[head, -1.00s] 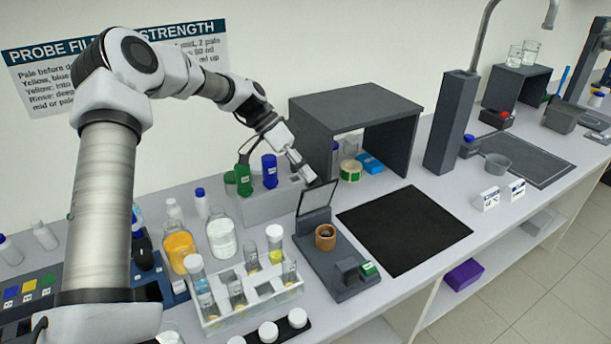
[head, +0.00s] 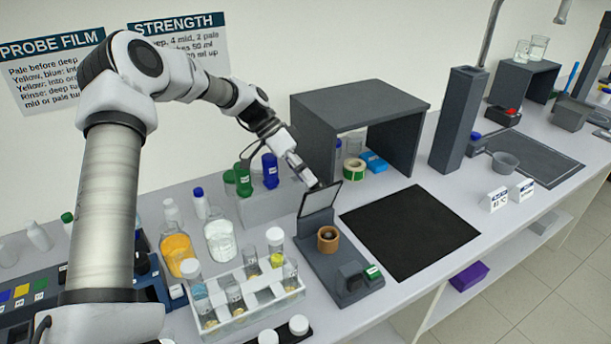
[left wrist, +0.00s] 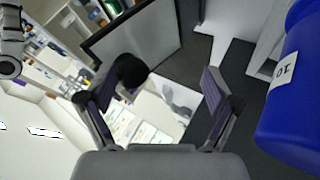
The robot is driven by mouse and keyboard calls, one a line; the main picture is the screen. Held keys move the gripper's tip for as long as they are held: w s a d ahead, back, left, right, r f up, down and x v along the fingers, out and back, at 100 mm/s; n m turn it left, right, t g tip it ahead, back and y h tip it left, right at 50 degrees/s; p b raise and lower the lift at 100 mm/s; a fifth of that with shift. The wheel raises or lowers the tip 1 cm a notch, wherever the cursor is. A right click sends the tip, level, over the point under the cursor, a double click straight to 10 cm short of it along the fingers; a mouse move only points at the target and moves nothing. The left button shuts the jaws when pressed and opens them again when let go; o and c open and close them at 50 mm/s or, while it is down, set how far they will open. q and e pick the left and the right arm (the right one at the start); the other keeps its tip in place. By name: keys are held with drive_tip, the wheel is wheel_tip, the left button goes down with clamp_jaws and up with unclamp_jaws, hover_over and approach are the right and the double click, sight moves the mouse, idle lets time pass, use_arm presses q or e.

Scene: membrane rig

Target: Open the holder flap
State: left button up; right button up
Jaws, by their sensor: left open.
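The holder (head: 322,262) is a dark grey base on the bench with a brown ring (head: 328,238) in its middle. Its flap (head: 319,199), a thin dark-framed grey panel, stands upright at the back end, leaning slightly. The flap also shows in the left wrist view (left wrist: 140,40), past the fingers. My left gripper (head: 313,184) is just behind the flap's upper edge, pointing down to the right. In the left wrist view its fingers (left wrist: 160,105) are apart with nothing held between them. Whether it touches the flap cannot be told. My right gripper is not in view.
A blue bottle (head: 270,171) and a green one (head: 243,179) stand on a grey block beside my left gripper. A dark shelf (head: 358,101) stands behind. A vial rack (head: 250,312) is left of the holder; a clear black mat (head: 410,232) lies right.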

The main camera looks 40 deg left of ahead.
use_arm(q)
drive_tip(key=shift+s+d+r, duration=0.15)
drive_tip(key=shift+s+d, duration=0.05)
drive_tip(key=shift+s, duration=0.05)
drive_tip(key=shift+w+a, duration=0.1)
drive_tip(key=shift+r, duration=0.1)
idle(0.4)
drive_tip(key=v, duration=1.2)
